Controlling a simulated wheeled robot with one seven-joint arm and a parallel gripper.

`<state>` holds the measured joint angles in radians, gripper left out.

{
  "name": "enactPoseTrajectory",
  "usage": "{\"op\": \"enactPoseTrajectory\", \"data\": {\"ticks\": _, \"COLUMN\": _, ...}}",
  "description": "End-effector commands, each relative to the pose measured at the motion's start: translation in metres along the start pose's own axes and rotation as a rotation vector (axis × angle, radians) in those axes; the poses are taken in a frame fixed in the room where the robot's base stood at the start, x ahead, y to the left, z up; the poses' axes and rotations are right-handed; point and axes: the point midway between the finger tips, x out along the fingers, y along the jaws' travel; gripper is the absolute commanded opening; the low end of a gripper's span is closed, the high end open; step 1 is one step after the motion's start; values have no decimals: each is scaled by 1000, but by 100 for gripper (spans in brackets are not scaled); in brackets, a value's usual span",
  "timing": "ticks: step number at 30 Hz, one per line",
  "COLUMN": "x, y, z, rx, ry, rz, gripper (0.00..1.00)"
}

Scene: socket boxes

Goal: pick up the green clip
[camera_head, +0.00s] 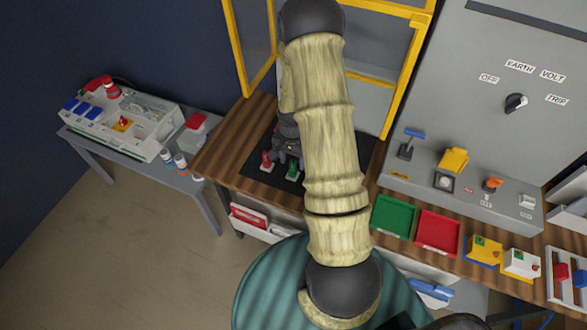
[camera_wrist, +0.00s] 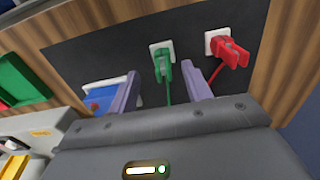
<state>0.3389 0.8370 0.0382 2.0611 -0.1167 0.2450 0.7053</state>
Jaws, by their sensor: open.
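The green clip (camera_wrist: 162,66) sits on a white square plate on the black mat, with a green cable running from it toward my gripper. It also shows in the head view (camera_head: 293,170). My gripper (camera_wrist: 160,71) is open, its two purple-grey fingers to either side of the green clip in the wrist view. I cannot tell whether they touch it; the gap looks empty apart from the clip and cable. In the head view my arm hides much of the mat and part of my gripper (camera_head: 287,143).
A red clip (camera_wrist: 229,51) on its own white plate stands right of the green one. A blue item on a pale plate (camera_wrist: 100,98) lies beside the left finger. Green (camera_head: 394,216) and red (camera_head: 438,232) trays are to the right. A yellow-framed cabinet (camera_head: 243,50) stands behind.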

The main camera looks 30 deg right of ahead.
Motion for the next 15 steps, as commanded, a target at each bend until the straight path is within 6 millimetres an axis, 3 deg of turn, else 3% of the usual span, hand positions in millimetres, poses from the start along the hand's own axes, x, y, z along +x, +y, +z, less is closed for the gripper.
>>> {"op": "enactPoseTrajectory", "data": {"ticks": 8, "x": 2, "y": 1, "z": -2, "rx": 2, "ry": -1, "rz": 1, "gripper": 49}}
{"op": "enactPoseTrajectory", "data": {"ticks": 15, "x": 20, "y": 0, "z": -6, "rx": 6, "ry": -3, "rz": 2, "gripper": 49}}
